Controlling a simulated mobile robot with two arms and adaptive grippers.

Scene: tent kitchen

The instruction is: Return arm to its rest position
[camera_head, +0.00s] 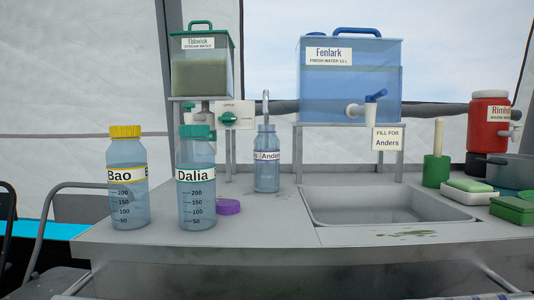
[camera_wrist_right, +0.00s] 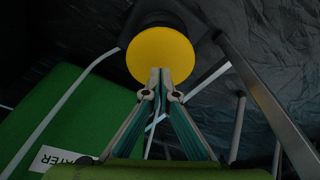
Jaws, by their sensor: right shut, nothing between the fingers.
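My right gripper (camera_wrist_right: 160,78) shows in the right wrist view with its two fingertips together and nothing between them. It points toward a round yellow disc (camera_wrist_right: 161,52) on a dark support; I cannot tell whether the fingertips touch it. Neither gripper shows in the head view, and my left gripper is in no frame. In the head view the counter (camera_head: 270,228) is clear of my arms.
On the counter stand bottles labelled Bao (camera_head: 128,190), Dalia (camera_head: 196,190) and Anders (camera_head: 266,170), with a purple lid (camera_head: 228,207). Behind are the Ebbwick tank (camera_head: 201,75) and blue Fenlark tank (camera_head: 350,85). A green surface (camera_wrist_right: 60,120) and metal bars (camera_wrist_right: 265,95) lie near my right gripper.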

